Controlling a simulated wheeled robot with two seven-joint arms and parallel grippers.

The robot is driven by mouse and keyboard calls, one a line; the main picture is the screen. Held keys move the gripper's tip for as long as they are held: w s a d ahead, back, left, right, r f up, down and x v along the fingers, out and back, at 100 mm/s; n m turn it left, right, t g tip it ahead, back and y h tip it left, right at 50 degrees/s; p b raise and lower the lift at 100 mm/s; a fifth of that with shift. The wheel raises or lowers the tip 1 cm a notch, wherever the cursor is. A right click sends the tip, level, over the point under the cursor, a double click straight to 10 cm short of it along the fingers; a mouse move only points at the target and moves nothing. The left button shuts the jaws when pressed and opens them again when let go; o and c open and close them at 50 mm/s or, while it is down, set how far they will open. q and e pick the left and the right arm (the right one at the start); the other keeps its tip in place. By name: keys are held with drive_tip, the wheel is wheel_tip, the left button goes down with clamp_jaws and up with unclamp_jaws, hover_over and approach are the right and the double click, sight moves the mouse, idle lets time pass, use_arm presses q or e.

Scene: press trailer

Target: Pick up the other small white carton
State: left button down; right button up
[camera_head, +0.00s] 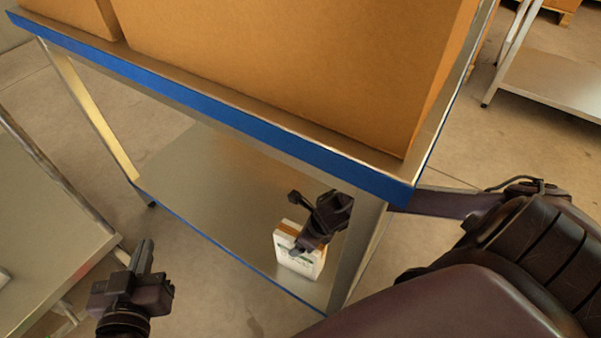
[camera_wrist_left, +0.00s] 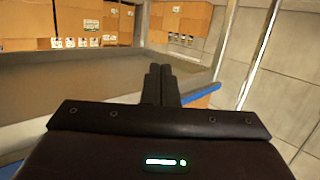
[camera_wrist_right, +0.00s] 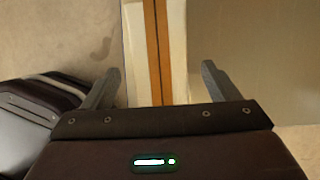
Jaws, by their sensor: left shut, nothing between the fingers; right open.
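A small white carton (camera_head: 287,262) with a brown stripe along its top stands on the lower shelf (camera_head: 215,180) of the blue-edged table, near the table's front right leg. My right gripper (camera_head: 300,222) is open at the carton's top and hides part of it. In the right wrist view the carton (camera_wrist_right: 142,50) shows between the spread fingers of that gripper (camera_wrist_right: 160,72), with a gap at each side. My left gripper (camera_head: 143,250) is shut and empty, in the open left of the table. Its closed fingers also show in the left wrist view (camera_wrist_left: 160,72).
Large cardboard boxes (camera_head: 290,55) cover the table top above the shelf. The table's front right leg (camera_head: 358,250) stands close beside my right gripper. Another metal table (camera_head: 45,220) is at the left, and a metal shelf (camera_head: 550,80) stands at the back right.

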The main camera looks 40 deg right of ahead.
use_arm(q)
wheel_tip(320, 180, up, 13)
drive_tip(key=t+h+b, duration=0.1)
drive_tip(key=t+h, duration=0.1)
drive_tip(key=t, duration=0.4)
drive_tip(key=shift+w+a+t+b, duration=0.25)
drive_tip(key=shift+a+t+b, duration=0.05)
drive_tip(key=shift+a+t, duration=0.15)
use_arm(e)
drive_tip(key=x, duration=0.4)
drive_tip(key=shift+w+f, duration=0.15)
drive_tip(key=shift+w, duration=0.05)
use_arm(q)
drive_tip(key=shift+f+b, duration=0.25)
drive_tip(key=shift+b, duration=0.05)
use_arm(e)
drive_tip(key=shift+f, duration=0.25)
clamp_jaws()
drive_tip(key=shift+w+r, duration=0.1)
